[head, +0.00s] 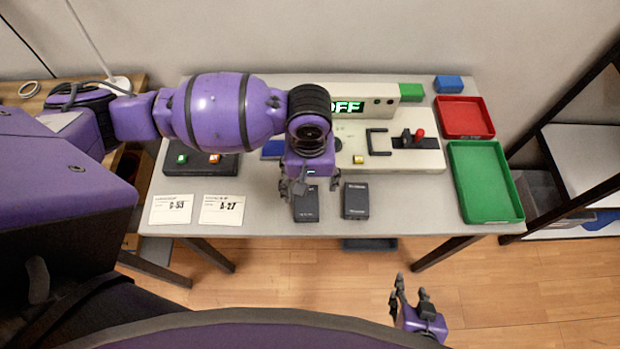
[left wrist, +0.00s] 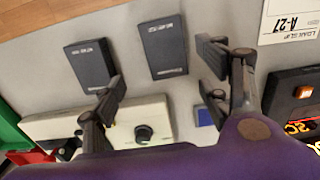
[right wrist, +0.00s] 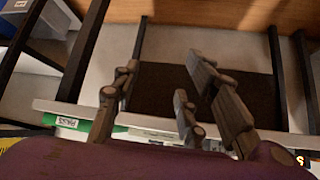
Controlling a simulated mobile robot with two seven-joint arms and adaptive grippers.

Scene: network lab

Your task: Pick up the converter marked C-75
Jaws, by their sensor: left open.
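Two black converters lie flat side by side near the table's front edge: a left one (head: 306,206) and a right one (head: 355,201). In the left wrist view the left one (left wrist: 162,47) shows at the centre and the right one (left wrist: 90,65) to its left. Their small print is unreadable, so I cannot tell which is C-75. My left gripper (head: 312,187) is open and empty above the left converter, covering part of its far end. My right gripper (head: 411,289) is open and empty in front of the table; its spread fingers show in the right wrist view (right wrist: 165,85).
Two paper slips lie on the left, one (head: 171,209) ending in 53, the other (head: 221,210) reading A-27. A pale device (head: 400,160) with a green display and red-tipped lever stands behind. A green tray (head: 486,182) and red tray (head: 464,117) are at right.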

